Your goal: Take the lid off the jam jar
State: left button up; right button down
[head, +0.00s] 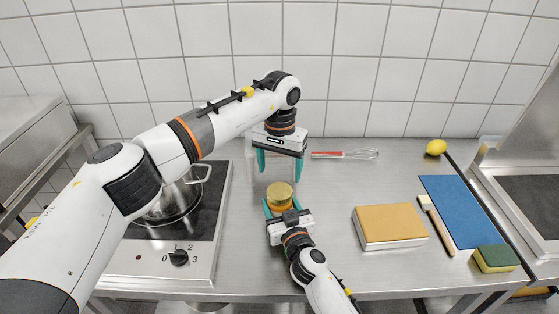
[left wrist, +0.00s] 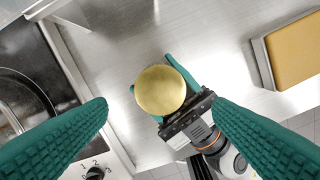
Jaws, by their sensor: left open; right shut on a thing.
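The jam jar (head: 281,204) stands on the steel counter, with amber contents showing below its gold lid (head: 279,189). The round lid fills the middle of the left wrist view (left wrist: 160,90) and is on the jar. My right gripper (head: 281,208) is shut on the jar from the front, its teal fingers on either side. It also shows in the left wrist view (left wrist: 163,92). My left gripper (head: 279,160) is open and empty, pointing down above and behind the jar. Its two teal fingers (left wrist: 155,118) are spread wide in the left wrist view, apart from the lid.
A hob (head: 205,230) with a pot (head: 174,203) is at the left. A tan-topped book-like block (head: 389,224), a blue mat (head: 462,212), a brush (head: 436,224), a sponge (head: 496,258) and a lemon (head: 436,147) are at the right. A whisk (head: 345,154) lies at the back.

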aim_at(280, 191)
pick_arm(q)
jog(key=shift+f, duration=3.2)
